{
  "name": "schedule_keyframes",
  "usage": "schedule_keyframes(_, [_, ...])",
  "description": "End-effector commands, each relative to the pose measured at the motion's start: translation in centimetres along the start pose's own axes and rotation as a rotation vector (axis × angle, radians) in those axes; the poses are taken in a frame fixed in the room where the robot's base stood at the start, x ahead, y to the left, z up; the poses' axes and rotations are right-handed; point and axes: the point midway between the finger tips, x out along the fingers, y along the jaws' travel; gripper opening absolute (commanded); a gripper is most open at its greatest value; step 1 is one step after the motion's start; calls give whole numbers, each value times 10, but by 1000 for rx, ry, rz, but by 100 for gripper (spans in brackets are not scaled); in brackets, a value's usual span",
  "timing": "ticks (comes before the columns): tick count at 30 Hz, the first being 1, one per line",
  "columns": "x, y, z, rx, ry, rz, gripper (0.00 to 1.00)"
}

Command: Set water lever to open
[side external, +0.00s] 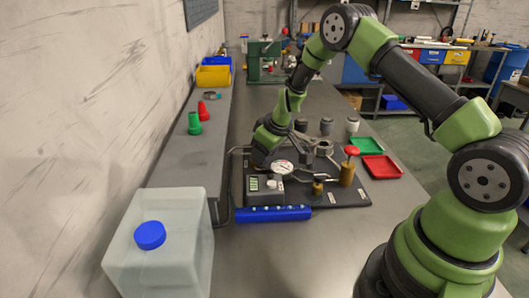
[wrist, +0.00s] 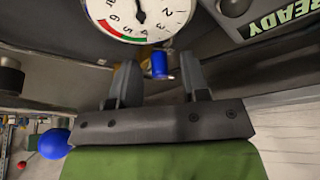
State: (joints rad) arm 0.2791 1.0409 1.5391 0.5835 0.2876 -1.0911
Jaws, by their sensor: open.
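In the wrist view my gripper (wrist: 159,72) is open, with a dark finger on each side. A small blue cylindrical piece (wrist: 160,64) shows between the fingertips, below the gauge in the picture. It may be the water lever's handle, but no label is readable and its setting cannot be told. I cannot tell whether the fingers touch it. In the side view my gripper is low at the left rear of the dark rig board (side external: 337,197), its fingertips not clearly visible. The white dial gauge (side external: 283,167) is close by; it also fills the top of the wrist view (wrist: 140,12).
A control box (side external: 265,190) sits by the gauge; its display reads READY (wrist: 280,18). A red-topped post (side external: 348,170) and small brass fitting (side external: 317,188) stand to the right. A blue bar (side external: 273,214) lies in front. A large jug (side external: 160,250) stands front left.

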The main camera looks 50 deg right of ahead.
Motion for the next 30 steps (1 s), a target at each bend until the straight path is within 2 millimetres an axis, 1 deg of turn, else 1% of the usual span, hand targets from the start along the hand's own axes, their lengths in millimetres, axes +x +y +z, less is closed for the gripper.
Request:
schedule_keyframes(4, [0,0,0,0,0,0,42])
schedule_keyframes(5, [0,0,0,0,0,0,37])
schedule_keyframes(6, [0,0,0,0,0,0,28])
schedule_keyframes(8, [0,0,0,0,0,0,14])
schedule_keyframes(9, [0,0,0,0,0,0,5])
schedule_keyframes(10, [0,0,0,0,0,0,0])
schedule_keyframes(16, [0,-1,0,10,-1,6,0])
schedule_keyframes(24, [0,-5,-2,105,-2,44,0])
schedule_keyframes(30, [0,-6,-2,125,1,51,0])
